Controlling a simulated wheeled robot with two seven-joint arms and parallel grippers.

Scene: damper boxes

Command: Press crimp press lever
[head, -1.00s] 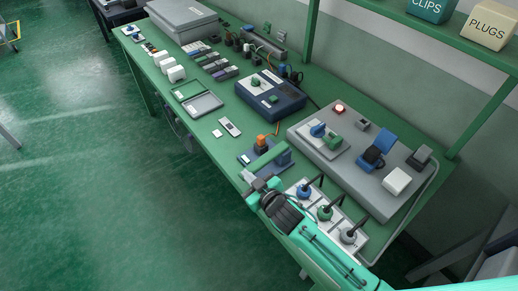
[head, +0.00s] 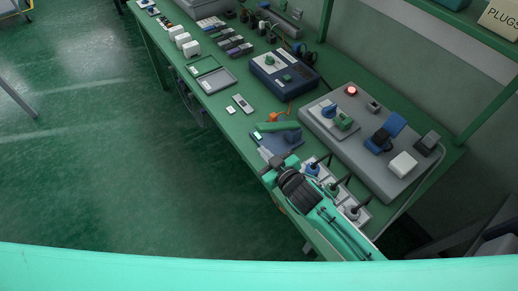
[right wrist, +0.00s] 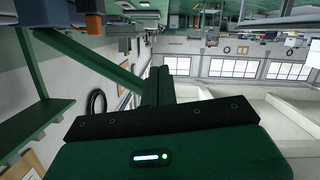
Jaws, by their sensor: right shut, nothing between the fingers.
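The crimp press stands near the bench's front edge, with a dark blue base (head: 283,143) and a green lever (head: 280,126). The lever lies across the top of the press, with a little orange showing behind it. My right gripper (head: 278,169) is shut and empty at the front edge, just in front of the press base. It looks apart from the lever; whether it touches the base I cannot tell. In the right wrist view the shut fingers (right wrist: 157,86) point away, and I cannot make out the press there. My left gripper is not in view.
A grey panel (head: 385,165) with a lit red lamp (head: 351,91) and blue and green parts stands to the right. White blocks with black-handled knobs (head: 333,187) sit beside my right arm. A small meter (head: 243,103) and an open tray (head: 218,82) lie left of the press.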

